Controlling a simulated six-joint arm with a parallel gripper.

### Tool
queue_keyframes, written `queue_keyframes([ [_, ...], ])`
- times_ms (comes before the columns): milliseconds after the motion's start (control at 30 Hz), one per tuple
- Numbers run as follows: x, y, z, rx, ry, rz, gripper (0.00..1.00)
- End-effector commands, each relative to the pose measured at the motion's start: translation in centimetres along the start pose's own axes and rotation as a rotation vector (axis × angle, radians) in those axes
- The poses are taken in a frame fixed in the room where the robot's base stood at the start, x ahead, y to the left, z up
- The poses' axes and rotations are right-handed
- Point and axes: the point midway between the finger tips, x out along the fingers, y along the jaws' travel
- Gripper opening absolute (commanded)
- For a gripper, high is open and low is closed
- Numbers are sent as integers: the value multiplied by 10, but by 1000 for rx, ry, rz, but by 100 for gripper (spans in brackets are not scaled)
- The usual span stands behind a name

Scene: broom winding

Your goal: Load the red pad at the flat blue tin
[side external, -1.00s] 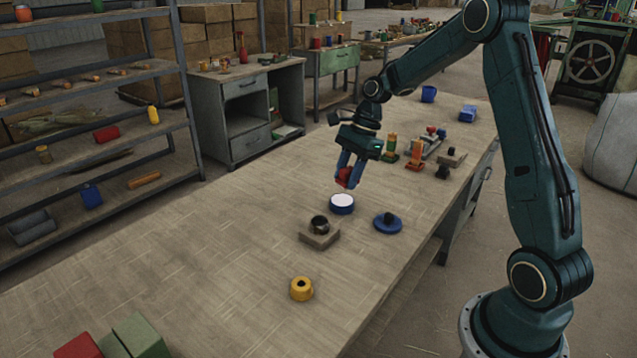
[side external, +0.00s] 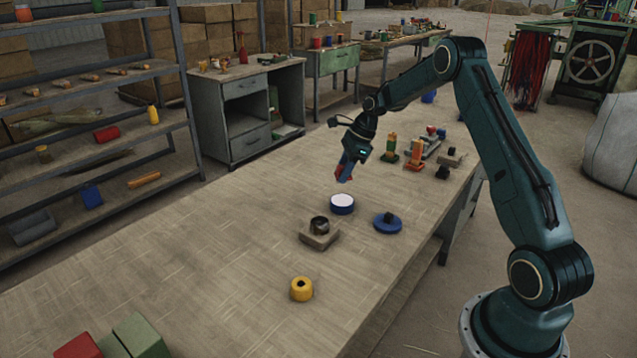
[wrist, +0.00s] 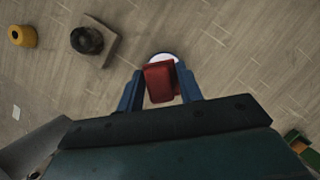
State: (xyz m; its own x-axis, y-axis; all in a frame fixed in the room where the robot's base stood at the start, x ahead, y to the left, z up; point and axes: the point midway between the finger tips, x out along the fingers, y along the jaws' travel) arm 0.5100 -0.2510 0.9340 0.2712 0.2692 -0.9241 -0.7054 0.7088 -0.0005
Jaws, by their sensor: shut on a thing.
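The flat blue tin (side external: 342,205) stands on the bench, round and low, with a white top face. The wrist view shows part of that white top (wrist: 163,56) behind the red pad. My gripper (side external: 344,174) is shut on the red pad (wrist: 159,82), a small red block between its two blue fingers. In the side view the red pad (side external: 340,172) hangs just above and behind the tin, apart from it, with the gripper tilted. The pad's underside is hidden.
A blue disc with a dark knob (side external: 388,223) lies right of the tin. A block with a dark round cup (side external: 319,233) and a yellow ring (side external: 301,289) stand nearer. Several coloured parts (side external: 415,155) stand farther back.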

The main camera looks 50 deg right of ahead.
Motion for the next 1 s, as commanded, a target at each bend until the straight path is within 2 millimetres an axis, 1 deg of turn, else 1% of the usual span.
queue_keyframes([
  [267,9,0,-4,0,0,2,18],
  [800,46,1,-19,-1,0,3,18],
  [1000,53,1,-22,-1,0,1,18],
])
